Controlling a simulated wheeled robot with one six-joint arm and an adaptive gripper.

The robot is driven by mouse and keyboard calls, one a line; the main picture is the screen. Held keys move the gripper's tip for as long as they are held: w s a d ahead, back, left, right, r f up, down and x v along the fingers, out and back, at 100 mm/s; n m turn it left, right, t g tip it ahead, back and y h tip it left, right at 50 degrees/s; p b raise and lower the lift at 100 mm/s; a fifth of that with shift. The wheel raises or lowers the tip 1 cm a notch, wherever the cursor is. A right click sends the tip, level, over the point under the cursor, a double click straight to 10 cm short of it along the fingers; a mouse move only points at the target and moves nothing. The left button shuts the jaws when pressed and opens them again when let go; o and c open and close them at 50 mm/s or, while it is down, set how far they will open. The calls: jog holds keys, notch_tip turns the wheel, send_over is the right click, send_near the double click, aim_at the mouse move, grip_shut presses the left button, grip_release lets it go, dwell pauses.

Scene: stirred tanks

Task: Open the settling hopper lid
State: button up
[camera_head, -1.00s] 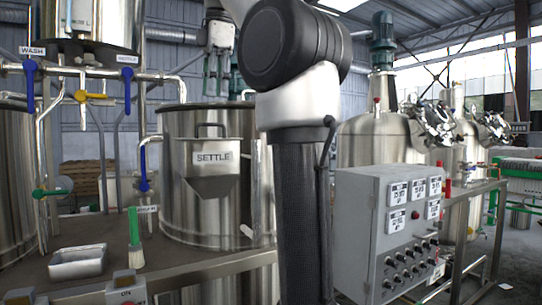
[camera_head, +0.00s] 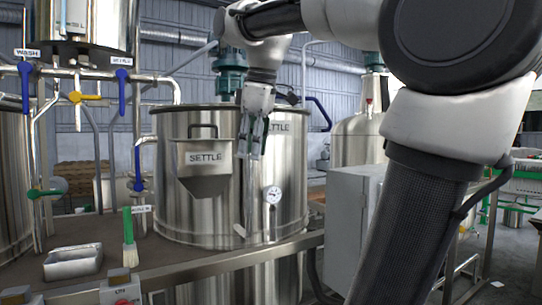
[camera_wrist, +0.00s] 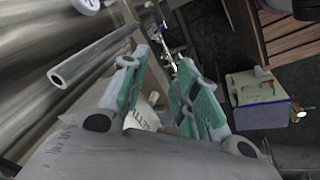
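The settling hopper (camera_head: 203,170) is a steel box marked SETTLE, tapering to a point, on the front of a large steel tank (camera_head: 290,175). Its lid, with a dark bar handle (camera_head: 203,127), looks shut. My gripper (camera_head: 252,150) hangs fingers down in front of the tank, right of the hopper and apart from the handle. In the wrist view my gripper (camera_wrist: 160,95) has its two green-padded fingers spread with nothing held. A pale label (camera_wrist: 142,117) with partly readable letters shows beyond them.
A dial gauge (camera_head: 273,194) sits on the tank, right of the hopper. Pipes with blue valve levers (camera_head: 137,168) stand on the left. A metal tray (camera_head: 73,262) and a green-handled brush (camera_head: 129,240) are on the bench. A grey control box (camera_head: 350,220) stands at right.

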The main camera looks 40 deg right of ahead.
jog(key=shift+s+d+f+m, duration=0.25)
jog(key=shift+s+f, duration=0.2)
jog(key=shift+f, duration=0.15)
jog(key=shift+s+d+f+m, duration=0.1)
jog(key=shift+s+f+m, duration=0.15)
jog(key=shift+s+f, duration=0.25)
jog(key=shift+w, duration=0.15)
